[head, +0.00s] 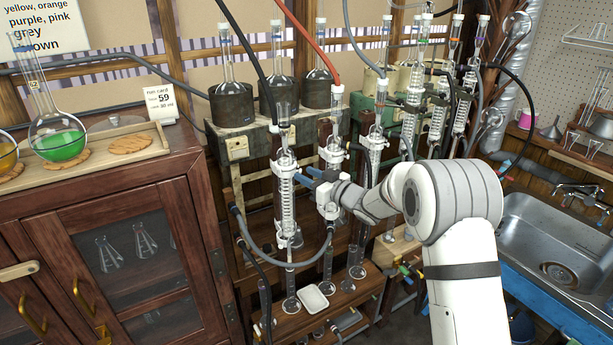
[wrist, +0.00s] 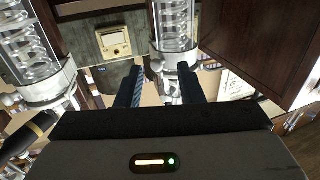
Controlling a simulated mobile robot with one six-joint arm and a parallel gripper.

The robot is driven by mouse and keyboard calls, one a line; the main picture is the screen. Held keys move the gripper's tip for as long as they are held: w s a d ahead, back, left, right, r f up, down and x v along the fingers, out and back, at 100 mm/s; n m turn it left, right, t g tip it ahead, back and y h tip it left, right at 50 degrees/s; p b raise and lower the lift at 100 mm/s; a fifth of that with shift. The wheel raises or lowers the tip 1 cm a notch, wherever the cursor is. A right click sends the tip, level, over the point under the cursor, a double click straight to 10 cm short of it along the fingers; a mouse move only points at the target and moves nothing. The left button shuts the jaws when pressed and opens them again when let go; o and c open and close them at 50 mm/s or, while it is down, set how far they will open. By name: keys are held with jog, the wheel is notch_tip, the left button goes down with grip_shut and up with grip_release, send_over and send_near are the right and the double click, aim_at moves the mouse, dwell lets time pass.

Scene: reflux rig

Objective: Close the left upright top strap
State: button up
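The left glass condenser (head: 287,205) stands against a dark wooden upright (head: 277,147), with a white strap collar (head: 285,163) near its top. My gripper (head: 301,178) reaches in from the right with its blue fingers pointing at this condenser, just below the collar. In the wrist view, a coiled condenser (wrist: 174,25) ends in a pale collar (wrist: 173,52). My open gripper (wrist: 162,78) has one finger on each side of a small pale fitting below that collar. I cannot tell whether the fingers touch it or whether the strap is closed.
More condensers stand close on the right, including one (head: 375,150) behind my arm. A grey hose (head: 262,247) loops below my gripper. A wooden cabinet (head: 110,215) stands at left and a sink (head: 560,240) at right. Another collared condenser (wrist: 35,55) is close in the wrist view.

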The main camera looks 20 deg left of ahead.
jog(key=b+v, duration=0.2)
jog(key=v, duration=0.5)
